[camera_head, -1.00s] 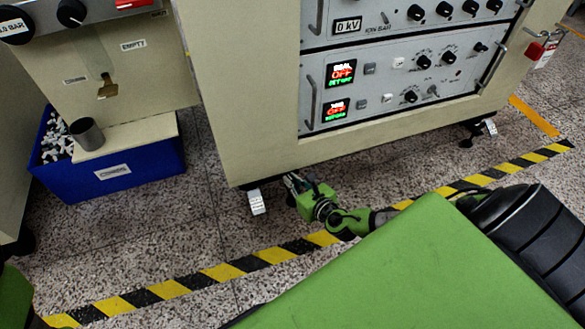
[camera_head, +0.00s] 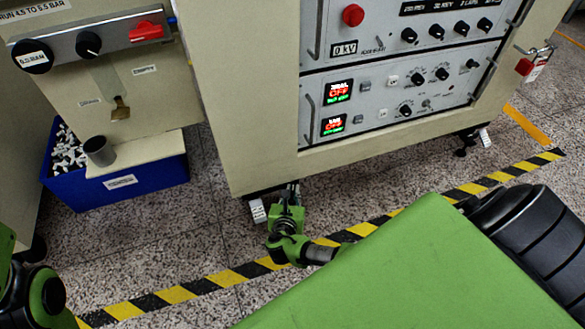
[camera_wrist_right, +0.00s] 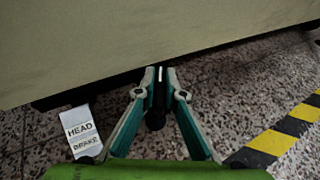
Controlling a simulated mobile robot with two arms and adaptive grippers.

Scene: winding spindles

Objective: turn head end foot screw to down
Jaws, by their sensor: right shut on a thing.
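The head end foot screw (camera_wrist_right: 155,119) is a dark upright post with a rounded lower end, under the bottom edge of the pale cabinet (camera_head: 340,165). In the right wrist view my right gripper (camera_wrist_right: 159,78) has its two teal fingers shut on it, one on each side. In the head view the right gripper (camera_head: 291,190) reaches under the cabinet's front left corner, and the screw itself is too small to make out. My left gripper is out of view; only part of that arm shows at lower left.
Yellow-black floor tape (camera_head: 210,284) runs in front. Another foot with a white tag (camera_head: 484,138) is at the cabinet's right end. The speckled floor between is clear.

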